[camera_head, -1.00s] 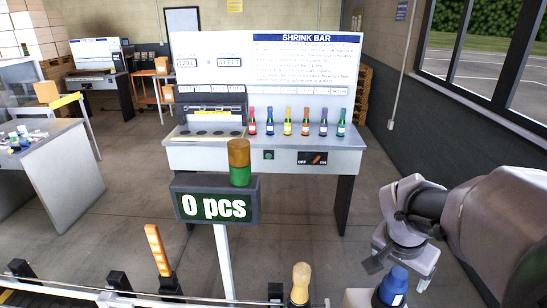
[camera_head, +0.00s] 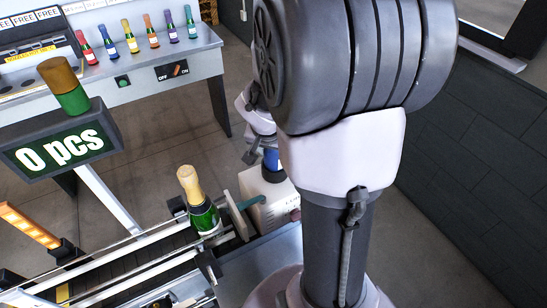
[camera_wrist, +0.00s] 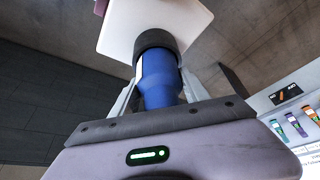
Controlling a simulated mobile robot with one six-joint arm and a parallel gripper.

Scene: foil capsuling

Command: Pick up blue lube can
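The blue lube can (camera_wrist: 158,80) is in the middle of the wrist view, with a dark band at its far end by a white surface. In the head view the can (camera_head: 272,160) is partly hidden behind my arm, above the white box (camera_head: 265,190). My gripper (camera_wrist: 160,90) has one finger on each side of the can in the wrist view. I cannot tell whether the fingers touch it. In the head view my gripper (camera_head: 262,155) is mostly hidden. The can looks upright, on or just above the box.
A green bottle (camera_head: 203,213) with a gold top stands left of the box, by the conveyor rails (camera_head: 135,262). The "0 pcs" sign (camera_head: 62,150) is at the left. Several coloured bottles (camera_head: 150,30) stand on the bench behind. A dark wall (camera_head: 480,140) is at the right.

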